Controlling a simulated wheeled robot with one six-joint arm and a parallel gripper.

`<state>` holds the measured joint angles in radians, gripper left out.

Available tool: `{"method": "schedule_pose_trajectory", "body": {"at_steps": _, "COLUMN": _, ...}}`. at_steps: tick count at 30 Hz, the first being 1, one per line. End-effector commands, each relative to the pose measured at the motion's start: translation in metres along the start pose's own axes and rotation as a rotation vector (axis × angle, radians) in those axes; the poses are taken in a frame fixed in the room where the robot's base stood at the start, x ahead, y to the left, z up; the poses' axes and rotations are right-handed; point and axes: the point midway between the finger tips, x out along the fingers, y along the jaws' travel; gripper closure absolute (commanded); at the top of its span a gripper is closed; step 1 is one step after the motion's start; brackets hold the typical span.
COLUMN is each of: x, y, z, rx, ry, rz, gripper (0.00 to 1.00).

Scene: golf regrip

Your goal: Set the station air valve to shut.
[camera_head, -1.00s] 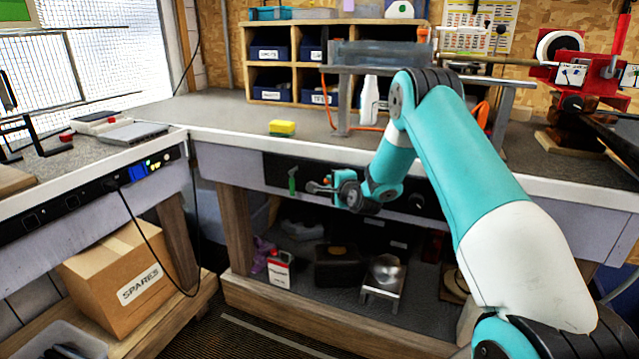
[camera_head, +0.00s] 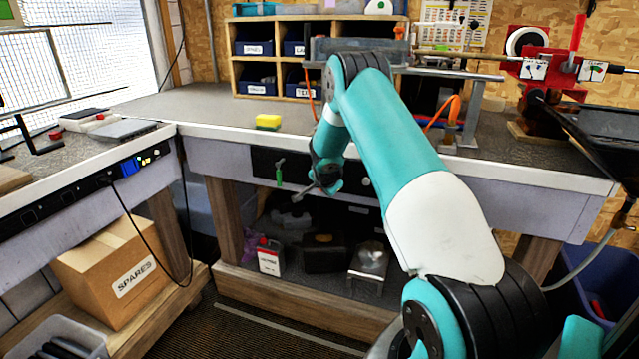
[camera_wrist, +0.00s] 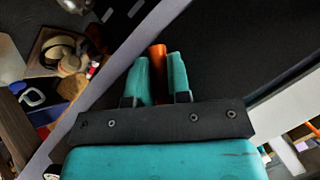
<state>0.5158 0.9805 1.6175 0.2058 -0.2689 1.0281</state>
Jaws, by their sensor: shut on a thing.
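A small upright green lever (camera_head: 280,173) with a grey fitting shows on the dark panel under the far bench's front edge; it may be the air valve. My gripper (camera_head: 318,184) is in front of that panel, right of and slightly below the lever, apart from it in the picture. In the wrist view, the teal fingers of my gripper (camera_wrist: 156,78) are shut on an orange thing (camera_wrist: 157,62), whose tip shows just past them. A thin grey piece (camera_head: 299,195) sticks out left of my gripper in the head view. Whether it belongs to the orange thing is unclear.
The bench edge (camera_head: 400,163) overhangs the panel. Below it, a red-and-white can (camera_head: 269,260), a black case (camera_head: 322,255) and a metal block (camera_head: 368,262) stand on the low shelf. A cardboard box (camera_head: 118,268) sits at left. The floor between is clear.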

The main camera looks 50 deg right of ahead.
Motion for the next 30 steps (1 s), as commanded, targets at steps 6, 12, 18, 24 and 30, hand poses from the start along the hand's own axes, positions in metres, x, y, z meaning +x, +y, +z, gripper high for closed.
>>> {"method": "schedule_pose_trajectory", "body": {"at_steps": 6, "x": 0.003, "y": 0.014, "z": 0.0, "rx": -0.139, "ry": 0.039, "rz": 0.148, "gripper": 1.0}}
{"method": "schedule_pose_trajectory", "body": {"at_steps": 12, "x": 0.003, "y": 0.022, "z": -0.002, "rx": -0.25, "ry": 0.069, "rz": 0.261, "gripper": 1.0}}
{"method": "schedule_pose_trajectory", "body": {"at_steps": 18, "x": 0.002, "y": 0.028, "z": -0.005, "rx": -0.333, "ry": 0.092, "rz": 0.344, "gripper": 1.0}}
{"method": "schedule_pose_trajectory", "body": {"at_steps": 24, "x": 0.001, "y": 0.031, "z": -0.007, "rx": -0.381, "ry": 0.105, "rz": 0.392, "gripper": 1.0}}
{"method": "schedule_pose_trajectory", "body": {"at_steps": 30, "x": 0.0, "y": 0.032, "z": -0.008, "rx": -0.401, "ry": 0.11, "rz": 0.413, "gripper": 1.0}}
